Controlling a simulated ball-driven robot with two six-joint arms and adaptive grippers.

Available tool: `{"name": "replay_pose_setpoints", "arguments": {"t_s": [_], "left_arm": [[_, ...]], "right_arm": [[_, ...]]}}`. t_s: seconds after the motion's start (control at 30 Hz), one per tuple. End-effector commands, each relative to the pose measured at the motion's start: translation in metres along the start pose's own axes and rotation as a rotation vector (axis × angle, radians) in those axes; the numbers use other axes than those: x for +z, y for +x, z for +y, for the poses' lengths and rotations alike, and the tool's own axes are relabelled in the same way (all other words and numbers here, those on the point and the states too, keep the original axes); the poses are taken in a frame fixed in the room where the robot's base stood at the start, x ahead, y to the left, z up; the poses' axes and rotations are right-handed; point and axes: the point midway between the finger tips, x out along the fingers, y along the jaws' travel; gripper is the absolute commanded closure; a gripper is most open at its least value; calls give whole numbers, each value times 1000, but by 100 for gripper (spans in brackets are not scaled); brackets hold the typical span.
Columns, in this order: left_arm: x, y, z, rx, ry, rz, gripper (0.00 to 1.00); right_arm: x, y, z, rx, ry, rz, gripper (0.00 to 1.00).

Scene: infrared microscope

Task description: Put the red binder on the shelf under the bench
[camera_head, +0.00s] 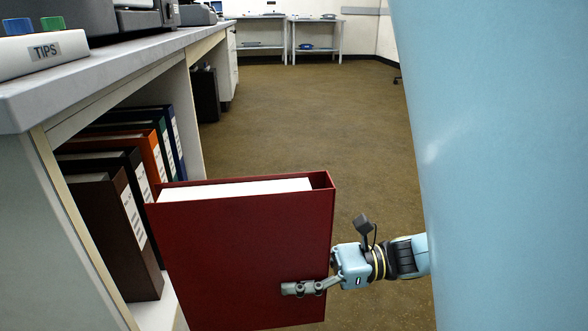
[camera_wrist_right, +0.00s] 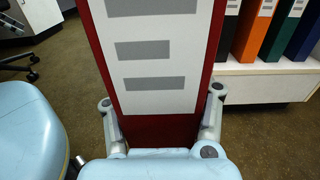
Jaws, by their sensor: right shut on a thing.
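The red binder (camera_head: 240,250) stands upright in the head view, with white paper showing at its open top. My right gripper (camera_head: 305,288) is shut on its right-hand edge, low down. In the right wrist view the binder's spine (camera_wrist_right: 165,128) with its white label is between the two fingers (camera_wrist_right: 162,115). The shelf (camera_head: 158,312) under the bench (camera_head: 110,80) is to the left of the binder. The binder's left edge is close to the shelf opening; I cannot tell whether it is inside. My left gripper does not show.
Several binders stand on the shelf: brown (camera_head: 120,235), black, orange (camera_head: 155,155), green and blue (camera_head: 175,140). A TIPS box (camera_head: 45,52) lies on the bench. A dark object (camera_head: 206,95) stands farther along under it. The floor (camera_head: 300,120) beyond is clear.

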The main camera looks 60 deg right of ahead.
Motion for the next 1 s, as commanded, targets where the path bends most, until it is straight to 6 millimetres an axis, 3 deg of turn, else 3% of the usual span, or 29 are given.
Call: {"name": "replay_pose_setpoints", "arguments": {"t_s": [1.0], "left_arm": [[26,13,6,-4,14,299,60]], "right_arm": [[-4,129,0,1,-1,-6,100]]}}
